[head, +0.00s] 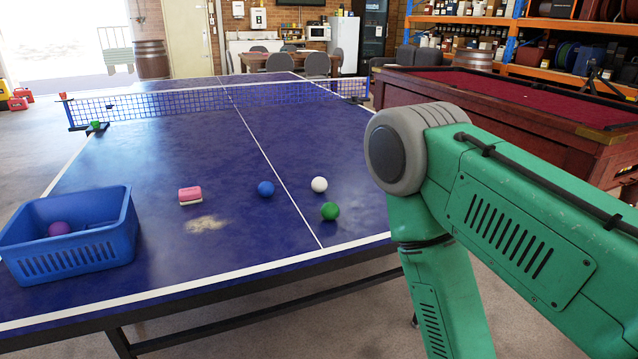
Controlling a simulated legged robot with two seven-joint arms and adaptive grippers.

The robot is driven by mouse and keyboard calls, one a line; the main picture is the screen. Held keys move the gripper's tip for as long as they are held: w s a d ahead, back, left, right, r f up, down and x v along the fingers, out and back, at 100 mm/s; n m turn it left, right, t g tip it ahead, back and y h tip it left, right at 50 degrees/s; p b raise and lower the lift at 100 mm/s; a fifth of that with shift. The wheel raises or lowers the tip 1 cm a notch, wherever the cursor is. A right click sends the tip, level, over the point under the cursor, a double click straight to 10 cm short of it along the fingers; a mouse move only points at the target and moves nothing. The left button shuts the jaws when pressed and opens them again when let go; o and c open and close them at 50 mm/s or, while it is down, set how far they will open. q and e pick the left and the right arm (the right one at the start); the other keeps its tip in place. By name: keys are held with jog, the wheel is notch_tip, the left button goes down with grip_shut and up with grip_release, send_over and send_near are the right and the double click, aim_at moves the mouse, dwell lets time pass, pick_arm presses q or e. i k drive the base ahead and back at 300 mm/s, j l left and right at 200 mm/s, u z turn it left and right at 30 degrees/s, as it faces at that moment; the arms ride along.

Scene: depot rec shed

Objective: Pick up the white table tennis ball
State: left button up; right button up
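The white table tennis ball (319,185) rests on the blue table tennis table (180,240), right of the table's white centre line. A green ball (330,211) lies just in front of it, nearer to me. A blue ball (266,188) lies to its left, across the centre line. My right arm comes in from the right and bends down beside the table's near right corner. Its gripper is below the picture. My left arm and gripper are not in the picture.
A blue basket (85,262) with a purple ball (59,229) stands at the table's near left. A pink and white block (190,195) lies mid-table. The net (215,99) crosses farther back. A red-topped pool table (510,95) stands to the right behind my arm.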

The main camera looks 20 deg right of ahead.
aim_at(319, 185)
jog(key=i+l, duration=0.15)
jog(key=l, duration=0.5)
jog(key=i+l+u, duration=0.15)
jog(key=l, duration=1.15)
jog(key=i+l+u, duration=0.1)
jog(key=l, duration=0.55)
jog(key=i, duration=0.05)
